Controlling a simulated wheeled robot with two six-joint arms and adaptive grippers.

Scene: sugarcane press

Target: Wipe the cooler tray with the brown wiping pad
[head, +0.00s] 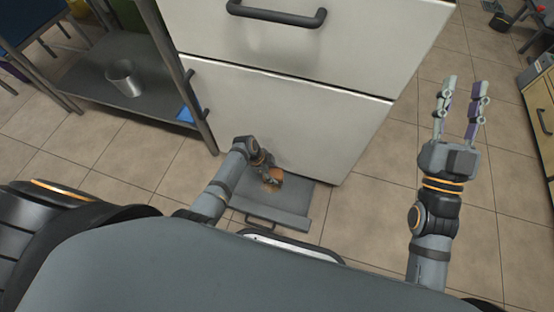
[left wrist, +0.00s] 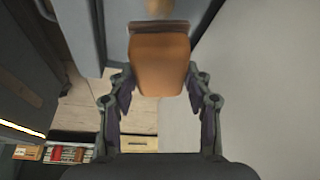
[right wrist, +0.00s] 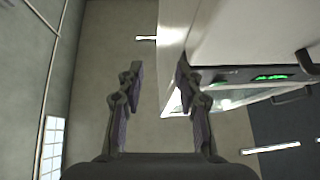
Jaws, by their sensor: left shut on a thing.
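The brown wiping pad (left wrist: 160,62) is between the fingers of my left gripper (left wrist: 160,90), which is shut on it. In the head view the pad (head: 272,180) is low over the grey cooler tray (head: 290,205), which sticks out at the foot of the white cooler. I cannot tell whether the pad touches the tray. A brownish smudge (left wrist: 163,8) shows on the grey surface beyond the pad in the left wrist view. My left gripper (head: 266,172) partly hides the pad in the head view. My right gripper (head: 459,105) is open and empty, raised to the right.
The white cooler (head: 270,110) with dark handles stands just behind the tray. A metal shelf table (head: 80,85) with a metal cup (head: 124,78) is at the left. A wooden cabinet (head: 540,110) is at the far right. Tiled floor (head: 365,220) is clear right of the tray.

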